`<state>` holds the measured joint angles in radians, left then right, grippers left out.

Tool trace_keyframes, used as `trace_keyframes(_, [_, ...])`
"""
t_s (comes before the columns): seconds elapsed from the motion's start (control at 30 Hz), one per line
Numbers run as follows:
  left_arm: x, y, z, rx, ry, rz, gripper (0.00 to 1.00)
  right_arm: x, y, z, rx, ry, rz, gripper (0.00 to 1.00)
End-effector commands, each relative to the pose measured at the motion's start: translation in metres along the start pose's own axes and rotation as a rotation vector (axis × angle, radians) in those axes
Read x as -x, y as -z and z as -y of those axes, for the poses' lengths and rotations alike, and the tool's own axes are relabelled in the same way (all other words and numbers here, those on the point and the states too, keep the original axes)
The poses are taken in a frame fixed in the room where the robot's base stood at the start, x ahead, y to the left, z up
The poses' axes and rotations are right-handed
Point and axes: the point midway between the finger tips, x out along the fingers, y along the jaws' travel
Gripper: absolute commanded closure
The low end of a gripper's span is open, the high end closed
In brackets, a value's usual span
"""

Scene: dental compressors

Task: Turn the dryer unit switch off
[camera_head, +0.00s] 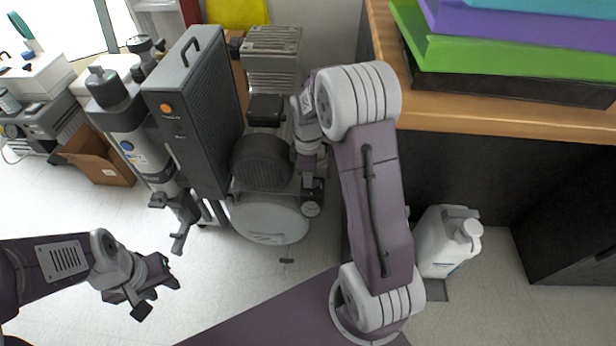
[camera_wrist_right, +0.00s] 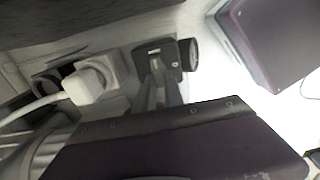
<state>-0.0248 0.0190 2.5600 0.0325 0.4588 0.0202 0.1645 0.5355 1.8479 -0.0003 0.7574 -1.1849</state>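A small dark switch box (camera_wrist_right: 158,52) with a pale slot-like mark on its face shows in the right wrist view. A round dark gauge or knob (camera_wrist_right: 189,54) sits beside it. The fingers of my right gripper (camera_wrist_right: 163,88) point at the box, their tips close to its lower edge; contact cannot be told. In the head view my right gripper (camera_head: 311,188) is low beside the compressor (camera_head: 262,162), its fingers partly hidden. The tall dark unit (camera_head: 190,115) with an orange mark stands left of it. My left gripper (camera_head: 158,289) is open and empty over the floor.
A white plug (camera_wrist_right: 88,84) with a cable sits left of the switch box. A white tank (camera_head: 268,222) lies under the compressor. A wooden desk (camera_head: 480,120) and a white jug (camera_head: 445,240) are on the right. A cardboard box (camera_head: 100,160) is at left. Floor in front is clear.

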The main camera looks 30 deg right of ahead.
Motion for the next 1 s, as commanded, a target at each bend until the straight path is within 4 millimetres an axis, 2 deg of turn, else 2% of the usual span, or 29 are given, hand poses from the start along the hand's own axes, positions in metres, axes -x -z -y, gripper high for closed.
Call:
trace_keyframes(0.17, [0.005, 0.001, 0.000, 0.000, 0.000, 0.000, 0.64, 0.002, 0.000, 0.000, -0.019, 0.002, 0.000, 1.00])
trace_keyframes(0.37, [0.024, 0.003, -0.001, 0.000, 0.000, 0.000, 0.64, 0.005, 0.000, -0.001, -0.110, 0.003, 0.001, 1.00])
trace_keyframes(1.0, [0.108, 0.011, -0.002, 0.000, 0.000, 0.000, 0.64, 0.006, -0.003, -0.007, -0.694, 0.003, 0.002, 1.00])
